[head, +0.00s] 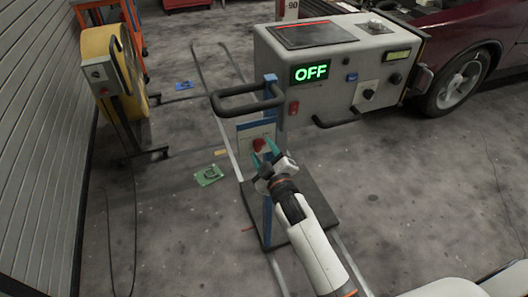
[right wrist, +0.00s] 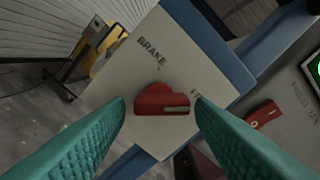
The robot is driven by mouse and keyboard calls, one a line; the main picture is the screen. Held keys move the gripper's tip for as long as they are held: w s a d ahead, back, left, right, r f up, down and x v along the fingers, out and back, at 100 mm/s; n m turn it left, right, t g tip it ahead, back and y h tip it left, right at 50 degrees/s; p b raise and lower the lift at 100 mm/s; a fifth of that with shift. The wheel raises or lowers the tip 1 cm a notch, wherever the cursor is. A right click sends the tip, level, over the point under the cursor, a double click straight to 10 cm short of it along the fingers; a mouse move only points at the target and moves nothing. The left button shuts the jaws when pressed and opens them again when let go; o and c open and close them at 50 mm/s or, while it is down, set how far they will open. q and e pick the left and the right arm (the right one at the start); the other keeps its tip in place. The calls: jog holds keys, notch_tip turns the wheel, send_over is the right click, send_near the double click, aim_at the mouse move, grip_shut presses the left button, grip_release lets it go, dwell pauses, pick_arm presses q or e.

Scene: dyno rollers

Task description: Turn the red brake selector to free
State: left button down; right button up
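The red brake selector (right wrist: 160,101) sits on a pale panel (right wrist: 150,75) marked BRAKE, with a second label starting with F partly hidden at its lower right. The selector carries a light grey bar on its right side. In the head view the red selector (head: 259,145) is on the panel of the blue post. My right gripper (head: 264,154) is open just in front of it. In the right wrist view its two teal fingers (right wrist: 160,112) stand on either side of the selector, with gaps visible; contact cannot be told. My left gripper is not in view.
A grey console (head: 340,60) with a green OFF display stands behind the post. A black bar handle (head: 247,103) tops the post. Another red control (right wrist: 262,116) lies at the right in the wrist view. A yellow reel (head: 108,68) stands left; a green board (head: 208,175) lies on the floor.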

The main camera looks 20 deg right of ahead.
jog(key=shift+o, duration=0.6)
jog(key=shift+r, duration=0.1)
jog(key=s, duration=1.2)
jog(key=shift+d+b, duration=0.2)
jog(key=shift+b, duration=0.25)
jog(key=s+f+m+g+p, duration=0.1)
jog(key=s+f+g, duration=0.2)
jog(key=f, duration=0.7)
jog(key=s+a+f+m+g, duration=0.1)
jog(key=s+f+g, duration=0.15)
jog(key=f, duration=0.85)
jog(key=s+f+m+g+p, duration=0.1)
jog(key=s+f+g, duration=0.25)
jog(key=f, duration=0.65)
jog(key=s+d+f+m+g, duration=0.1)
jog(key=s+d+f+g, duration=0.1)
jog(key=s+f, duration=0.3)
jog(key=s+d+f+m+g+p, duration=0.1)
jog(key=s+f, duration=0.5)
jog(key=s, duration=0.8)
jog(key=s+d+f+m+g, duration=0.1)
jog(key=s+d+f+g, duration=0.2)
jog(key=s, duration=0.7)
notch_tip(320, 180, down, 4)
jog(key=shift+d+r+m+g+h, duration=0.3)
jog(key=shift+m+g, duration=0.1)
jog(key=shift+g, duration=0.6)
